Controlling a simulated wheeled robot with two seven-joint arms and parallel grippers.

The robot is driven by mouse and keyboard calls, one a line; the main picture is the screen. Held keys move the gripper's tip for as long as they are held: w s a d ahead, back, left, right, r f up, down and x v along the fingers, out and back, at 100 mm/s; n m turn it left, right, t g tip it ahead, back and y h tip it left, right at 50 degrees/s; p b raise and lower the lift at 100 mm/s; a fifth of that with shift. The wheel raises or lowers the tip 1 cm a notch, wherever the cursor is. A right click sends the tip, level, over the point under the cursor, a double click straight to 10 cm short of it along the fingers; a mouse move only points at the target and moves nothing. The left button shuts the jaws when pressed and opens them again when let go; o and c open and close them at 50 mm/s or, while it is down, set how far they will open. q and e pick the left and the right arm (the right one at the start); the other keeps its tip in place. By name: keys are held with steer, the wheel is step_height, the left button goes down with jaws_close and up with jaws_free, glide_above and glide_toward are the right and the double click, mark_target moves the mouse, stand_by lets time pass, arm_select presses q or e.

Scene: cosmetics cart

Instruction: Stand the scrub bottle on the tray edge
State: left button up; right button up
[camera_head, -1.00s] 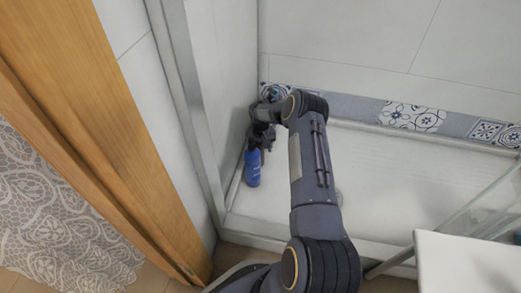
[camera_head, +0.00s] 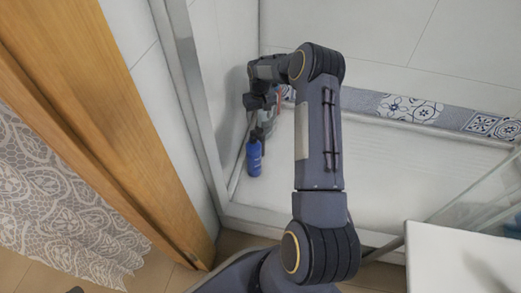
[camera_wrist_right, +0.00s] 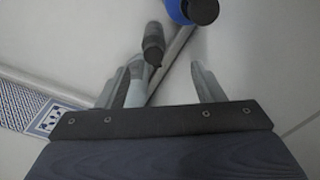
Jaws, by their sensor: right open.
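A dark grey bottle with a black cap (camera_wrist_right: 153,42), likely the scrub bottle, appears upright on the pale tray edge (camera_wrist_right: 178,48) in the right wrist view. It lies beyond the fingertips, between their lines. In the head view it is hard to make out against my dark gripper. A blue bottle with a black cap (camera_head: 253,157) stands close beside it by the wall; it also shows at the top of the right wrist view (camera_wrist_right: 178,10). My right gripper (camera_head: 262,118) is open and empty above the bottles; its spread fingers show in the right wrist view (camera_wrist_right: 163,82). My left gripper is out of view.
The white shower tray floor (camera_head: 400,185) is clear to the right. A wall stands close on the left of the bottles, with a patterned tile strip (camera_head: 410,108) behind. A glass panel (camera_head: 480,195) and white surface (camera_head: 460,260) are at right.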

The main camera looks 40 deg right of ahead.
steer(key=s+a+r+t, duration=0.1)
steer(key=s+a+r, duration=0.3)
steer(key=r, duration=0.4)
steer(key=s+a+r+n+t+y, duration=0.1)
steer(key=s+a+r, duration=0.4)
steer(key=r, duration=0.3)
steer(key=s+a+r+t, duration=0.1)
steer(key=s+a+r, duration=0.3)
steer(key=r, duration=0.4)
steer(key=s+a+t+y, duration=0.1)
steer(key=s+a, duration=0.5)
steer(key=s, duration=0.3)
steer(key=s+a+n+t+y, duration=0.1)
steer(key=s+a, duration=0.5)
steer(key=s, duration=0.4)
steer(key=shift+s+y, duration=0.2)
steer(key=shift+y, duration=0.2)
steer(key=shift+r, duration=0.1)
step_height(320, 180, up, 38)
steer(key=p, duration=3.7)
steer(key=shift+w+p, duration=0.15)
steer(key=shift+p, duration=0.15)
